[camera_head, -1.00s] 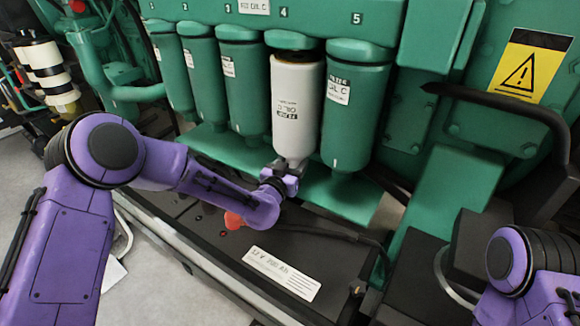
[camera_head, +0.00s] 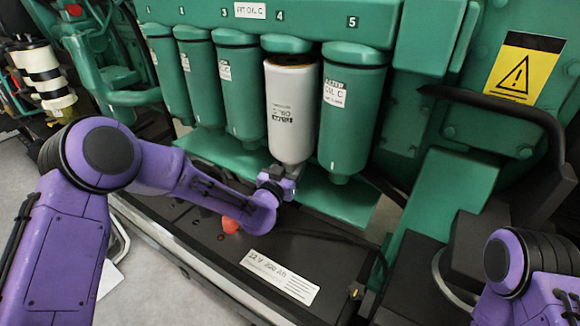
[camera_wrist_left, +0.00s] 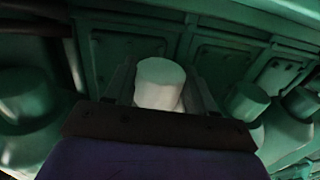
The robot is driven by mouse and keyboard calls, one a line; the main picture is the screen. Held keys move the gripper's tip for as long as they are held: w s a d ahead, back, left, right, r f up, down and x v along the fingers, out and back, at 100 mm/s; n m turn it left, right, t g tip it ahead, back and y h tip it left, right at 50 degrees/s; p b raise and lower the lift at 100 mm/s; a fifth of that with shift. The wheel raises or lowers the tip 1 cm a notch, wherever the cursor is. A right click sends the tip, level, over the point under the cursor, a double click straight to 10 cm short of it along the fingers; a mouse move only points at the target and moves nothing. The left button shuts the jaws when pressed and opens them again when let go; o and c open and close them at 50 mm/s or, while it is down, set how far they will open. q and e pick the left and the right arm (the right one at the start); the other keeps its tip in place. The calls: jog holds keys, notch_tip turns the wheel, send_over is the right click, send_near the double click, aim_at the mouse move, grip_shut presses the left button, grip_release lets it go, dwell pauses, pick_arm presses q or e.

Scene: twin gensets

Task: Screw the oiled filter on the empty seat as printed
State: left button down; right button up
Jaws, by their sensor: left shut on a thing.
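The white oil filter (camera_head: 292,110) is upright under the green seat marked 4 (camera_head: 286,44), in the row of green filters. Its top is right at the seat; I cannot tell if the threads engage. Its printed label looks upside down and faces the head camera, left of the filter's middle. My left gripper (camera_head: 284,176) is shut on the filter's lower end from below. In the left wrist view the filter (camera_wrist_left: 160,84) stands between the two fingers (camera_wrist_left: 160,100). My right arm shows at the lower right, but its gripper is out of view.
The green filter 5 (camera_head: 349,110) stands close on the right and the green filter 3 (camera_head: 242,90) on the left. A black battery (camera_head: 235,250) with a white label lies below. A black bent pipe (camera_head: 500,105) is on the right, below a yellow warning sign (camera_head: 524,67).

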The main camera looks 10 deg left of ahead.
pick_arm(q)
jog(key=shift+r, duration=0.4)
jog(key=shift+r+p, duration=0.7)
jog(key=shift+r, duration=0.2)
dwell(0.9)
jog(key=shift+f, duration=0.35)
dwell(0.7)
jog(key=shift+r, duration=0.15)
jog(key=shift+d+n+y, duration=0.15)
jog(key=shift+n+y, duration=0.65)
jog(key=shift+y, duration=0.4)
jog(key=shift+n+y, duration=0.6)
jog(key=shift+y, duration=0.4)
